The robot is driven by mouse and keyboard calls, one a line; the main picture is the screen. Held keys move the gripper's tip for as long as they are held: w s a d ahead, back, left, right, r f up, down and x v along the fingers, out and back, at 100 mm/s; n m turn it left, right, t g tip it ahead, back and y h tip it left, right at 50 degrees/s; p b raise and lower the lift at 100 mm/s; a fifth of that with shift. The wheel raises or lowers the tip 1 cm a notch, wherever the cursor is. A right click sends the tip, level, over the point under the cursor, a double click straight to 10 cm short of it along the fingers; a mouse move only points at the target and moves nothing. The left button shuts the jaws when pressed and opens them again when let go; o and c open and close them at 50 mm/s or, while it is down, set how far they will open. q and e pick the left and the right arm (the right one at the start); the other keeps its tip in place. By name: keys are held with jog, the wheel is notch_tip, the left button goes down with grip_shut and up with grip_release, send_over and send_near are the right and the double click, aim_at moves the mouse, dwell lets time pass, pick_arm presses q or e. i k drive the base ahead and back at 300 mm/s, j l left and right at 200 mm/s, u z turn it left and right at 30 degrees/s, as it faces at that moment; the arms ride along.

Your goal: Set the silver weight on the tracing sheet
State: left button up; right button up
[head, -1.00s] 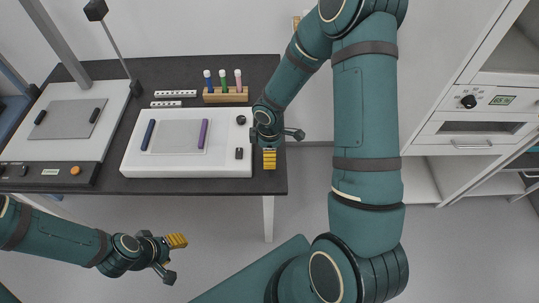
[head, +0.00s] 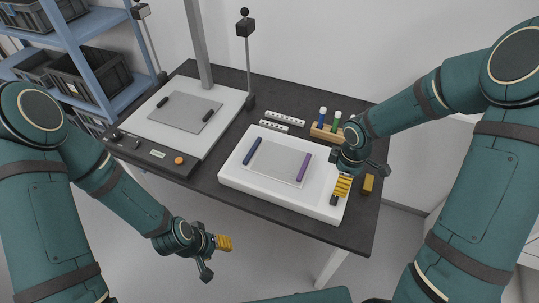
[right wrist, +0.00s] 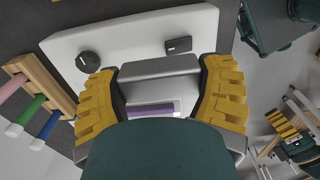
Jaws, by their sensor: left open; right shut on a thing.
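The tracing sheet (head: 275,162) lies on the white light box (head: 235,178), a blue bar (head: 252,150) along its left edge and a purple bar (head: 304,167) along its right. My right gripper (head: 343,187) is at the light box's right end, to the right of the sheet. In the right wrist view its yellow fingers are shut on the silver weight (right wrist: 158,68), a grey block. The weight is hidden in the head view. Purple (right wrist: 150,110) shows below the block in the wrist view. My left gripper (head: 222,250) is open and empty, in front of the table.
A pen rack (head: 325,131) and two white perforated strips (head: 282,118) are behind the light box. A copy stand with a grey plate (head: 182,109) is at the left. A knob (right wrist: 89,62) and switch (right wrist: 178,44) sit on the box.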

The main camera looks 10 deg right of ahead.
aim_at(264, 156)
jog(key=i+j, duration=0.2)
jog(key=j, duration=0.15)
jog(key=i+j, duration=0.4)
jog(key=j, duration=0.25)
